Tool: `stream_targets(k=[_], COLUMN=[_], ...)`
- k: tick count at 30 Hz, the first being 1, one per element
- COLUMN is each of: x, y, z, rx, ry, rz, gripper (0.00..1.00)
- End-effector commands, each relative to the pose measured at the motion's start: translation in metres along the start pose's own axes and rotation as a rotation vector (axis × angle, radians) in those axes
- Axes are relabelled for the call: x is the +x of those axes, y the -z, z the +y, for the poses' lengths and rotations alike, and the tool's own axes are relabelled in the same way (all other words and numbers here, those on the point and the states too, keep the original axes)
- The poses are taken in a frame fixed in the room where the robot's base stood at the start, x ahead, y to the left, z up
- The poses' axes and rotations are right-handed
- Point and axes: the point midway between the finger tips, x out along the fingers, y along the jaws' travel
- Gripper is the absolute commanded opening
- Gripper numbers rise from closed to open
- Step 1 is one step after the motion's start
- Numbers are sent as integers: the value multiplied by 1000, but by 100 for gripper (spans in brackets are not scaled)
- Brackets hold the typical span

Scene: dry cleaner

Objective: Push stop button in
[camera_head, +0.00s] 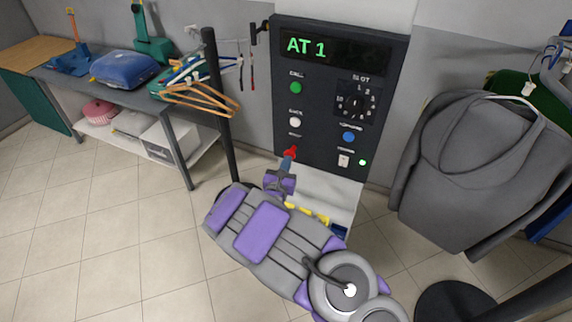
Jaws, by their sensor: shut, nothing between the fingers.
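The dark control panel (322,129) stands upright at the top middle, with a green "AT 1" display (306,46). The red stop button (291,150) is low on its left side, below a white button (295,122) and a green button (296,88). My gripper (288,160) is shut and empty. Its tip is at the lower edge of the red button and covers part of it. I cannot tell whether it touches the button or how far in the button is.
A grey hooded garment (470,165) hangs to the right. Wooden hangers (205,97) and a table with a blue folded item (124,69) are left.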

Motion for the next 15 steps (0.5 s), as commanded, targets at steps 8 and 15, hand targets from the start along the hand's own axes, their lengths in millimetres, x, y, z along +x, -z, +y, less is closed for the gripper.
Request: stream_targets(k=[8, 15], x=[0, 11], y=[0, -3], z=[0, -2], rx=[-1, -1], ry=[0, 3], rz=[-1, -7], gripper=[0, 0])
